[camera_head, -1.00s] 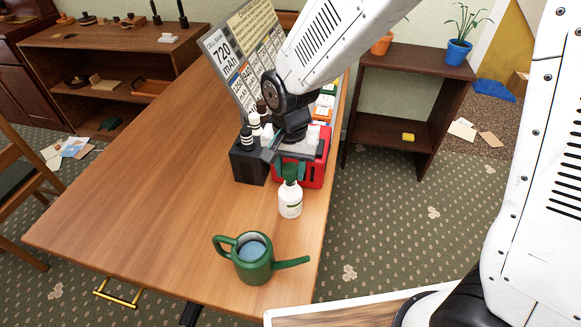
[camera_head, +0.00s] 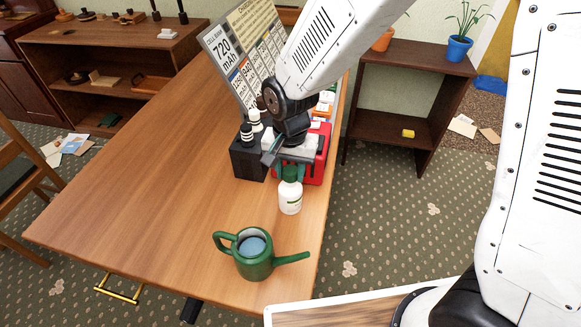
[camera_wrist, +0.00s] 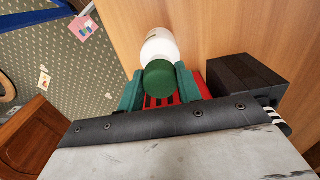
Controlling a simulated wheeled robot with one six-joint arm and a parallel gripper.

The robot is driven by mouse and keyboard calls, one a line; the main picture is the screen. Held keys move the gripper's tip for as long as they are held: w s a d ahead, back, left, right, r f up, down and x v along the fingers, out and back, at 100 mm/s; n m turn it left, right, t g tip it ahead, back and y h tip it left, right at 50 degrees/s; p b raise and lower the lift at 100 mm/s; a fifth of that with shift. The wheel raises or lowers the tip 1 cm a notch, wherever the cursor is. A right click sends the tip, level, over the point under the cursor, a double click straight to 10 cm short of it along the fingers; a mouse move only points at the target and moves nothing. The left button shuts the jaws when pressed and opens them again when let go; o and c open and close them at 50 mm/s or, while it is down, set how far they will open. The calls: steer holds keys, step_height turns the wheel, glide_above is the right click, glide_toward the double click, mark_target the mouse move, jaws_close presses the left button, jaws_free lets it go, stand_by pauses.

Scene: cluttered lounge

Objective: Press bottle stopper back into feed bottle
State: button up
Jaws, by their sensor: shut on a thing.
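The white feed bottle (camera_head: 290,198) stands upright on the wooden table near its right edge. The green stopper (camera_head: 290,174) is at the top of the bottle. My gripper (camera_head: 289,170) is shut on the stopper from the far side, with its fingers at either side. In the wrist view the round green stopper (camera_wrist: 159,79) lies between the two green fingers of my gripper (camera_wrist: 158,84), and the white bottle (camera_wrist: 160,44) shows just beyond it. The stopper hides the bottle's mouth, so I cannot tell how deep it sits.
A green watering can (camera_head: 254,262) stands on the table in front of the bottle. A red crate (camera_head: 316,165) and a black holder (camera_head: 249,160) with small bottles stand close behind. An information board (camera_head: 240,60) rises at the back. The table's left side is clear.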

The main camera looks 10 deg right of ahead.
mark_target(290, 170)
steer(key=shift+f, duration=0.15)
steer(key=o, duration=1)
steer(key=shift+o, duration=0.2)
step_height(290, 170, up, 8)
steer(key=shift+f, duration=0.1)
